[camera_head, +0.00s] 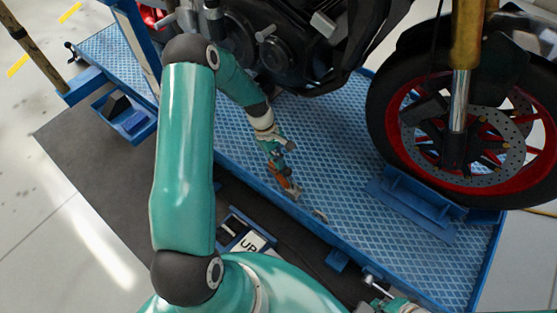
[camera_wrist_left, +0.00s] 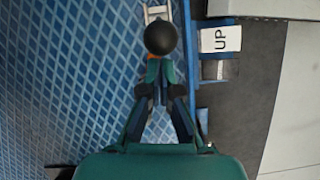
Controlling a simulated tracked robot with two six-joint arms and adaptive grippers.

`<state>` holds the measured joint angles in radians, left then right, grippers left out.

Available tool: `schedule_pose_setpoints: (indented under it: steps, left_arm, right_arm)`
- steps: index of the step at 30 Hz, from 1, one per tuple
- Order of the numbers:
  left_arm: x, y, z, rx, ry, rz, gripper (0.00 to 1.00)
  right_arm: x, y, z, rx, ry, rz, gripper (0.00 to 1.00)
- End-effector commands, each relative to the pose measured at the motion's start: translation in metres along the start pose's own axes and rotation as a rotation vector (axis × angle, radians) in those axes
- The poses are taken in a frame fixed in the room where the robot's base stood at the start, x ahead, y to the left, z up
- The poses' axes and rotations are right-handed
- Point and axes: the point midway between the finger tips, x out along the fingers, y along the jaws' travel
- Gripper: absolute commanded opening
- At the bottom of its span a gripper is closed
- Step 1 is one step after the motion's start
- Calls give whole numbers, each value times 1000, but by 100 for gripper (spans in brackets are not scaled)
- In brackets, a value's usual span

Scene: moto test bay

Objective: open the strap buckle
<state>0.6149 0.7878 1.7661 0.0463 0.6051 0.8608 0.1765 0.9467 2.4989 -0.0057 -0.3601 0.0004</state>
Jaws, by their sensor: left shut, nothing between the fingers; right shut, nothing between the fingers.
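My left gripper (camera_head: 278,165) reaches down over the blue tread-plate platform, close to its front edge. An orange piece (camera_head: 287,186), apparently part of the strap buckle, is just beyond its fingertips. In the left wrist view my left gripper (camera_wrist_left: 160,75) has its fingers together and empty. A black ball knob (camera_wrist_left: 160,38) is straight ahead of the tips and hides most of what is behind it. A pale metal frame (camera_wrist_left: 157,13) shows beyond the knob. Whether the fingers touch the knob is unclear. Part of my right gripper (camera_head: 390,302) shows at the bottom edge, shut, mostly cut off.
A motorcycle front wheel (camera_head: 465,125) with a red rim stands in a blue wheel chock (camera_head: 415,205) on the right. The engine (camera_head: 285,45) is at the top. A box with an "UP" label (camera_head: 250,244) is beside the platform (camera_head: 345,150). The dark mat (camera_head: 100,165) is mostly clear.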

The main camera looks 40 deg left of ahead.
Motion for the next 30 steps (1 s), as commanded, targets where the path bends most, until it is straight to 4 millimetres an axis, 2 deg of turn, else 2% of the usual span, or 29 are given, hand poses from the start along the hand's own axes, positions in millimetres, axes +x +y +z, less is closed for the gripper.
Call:
schedule_pose_setpoints:
  steps: [6, 19, 23, 30]
  left_arm:
    - [0, 2, 18, 4, -1, -2, 0]
    - [-4, 2, 19, 2, 0, 0, 0]
    - [-17, 3, 22, 2, 1, 0, 0]
    - [-59, 4, 30, 4, 1, 0, 0]
  right_arm:
    - [-7, -2, 0, 0, 0, 0, 0]
    - [-9, -3, 0, 0, 0, 0, 0]
    - [-19, -7, 0, 0, 0, 0, 0]
    - [-48, -17, 0, 0, 0, 0, 0]
